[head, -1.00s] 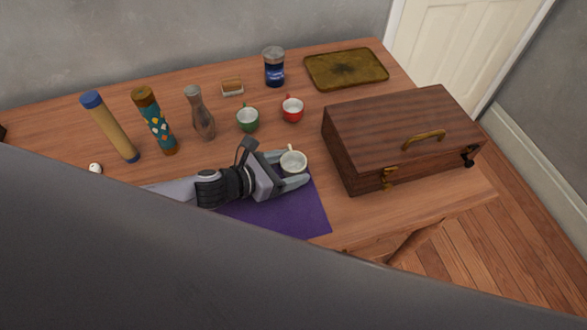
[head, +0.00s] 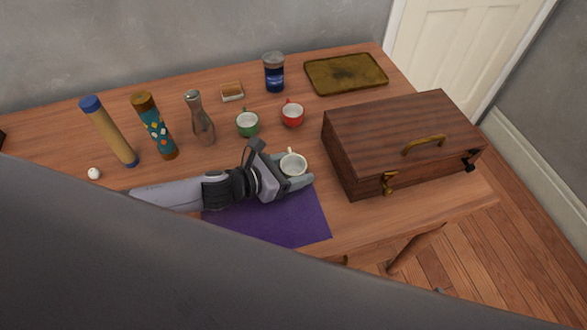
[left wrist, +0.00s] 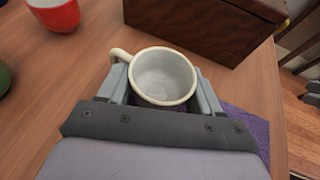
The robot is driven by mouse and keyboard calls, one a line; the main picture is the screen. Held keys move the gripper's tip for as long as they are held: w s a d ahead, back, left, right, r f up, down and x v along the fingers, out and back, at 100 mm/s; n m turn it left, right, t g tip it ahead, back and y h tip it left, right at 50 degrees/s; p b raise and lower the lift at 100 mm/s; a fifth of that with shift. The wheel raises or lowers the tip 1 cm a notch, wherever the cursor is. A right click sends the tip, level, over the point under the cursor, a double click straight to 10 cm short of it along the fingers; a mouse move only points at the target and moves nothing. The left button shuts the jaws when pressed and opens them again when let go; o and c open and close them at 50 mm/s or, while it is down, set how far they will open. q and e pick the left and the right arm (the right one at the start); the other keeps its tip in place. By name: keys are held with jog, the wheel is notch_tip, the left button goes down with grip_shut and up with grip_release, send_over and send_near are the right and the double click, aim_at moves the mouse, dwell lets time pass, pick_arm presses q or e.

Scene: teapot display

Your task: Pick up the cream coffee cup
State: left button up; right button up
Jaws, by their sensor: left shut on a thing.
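The cream coffee cup (head: 293,164) is near the middle of the table, at the far edge of the purple mat (head: 290,218). It also shows in the left wrist view (left wrist: 163,76), upright and empty, with its handle toward the upper left. My left gripper (head: 294,170) is shut on the cup, one finger on each side of its body. In the left wrist view the fingers (left wrist: 162,90) press against the cup's sides. I cannot tell whether the cup's base touches the table. My right gripper is not in view.
A red cup (head: 292,115) and a green cup (head: 247,124) stand behind the cream cup. A wooden case (head: 400,140) is close on its right.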

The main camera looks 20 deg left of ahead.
pick_arm(q)
notch_tip(320, 180, up, 19)
jog(key=p, duration=0.3)
jog(key=shift+r, duration=0.2)
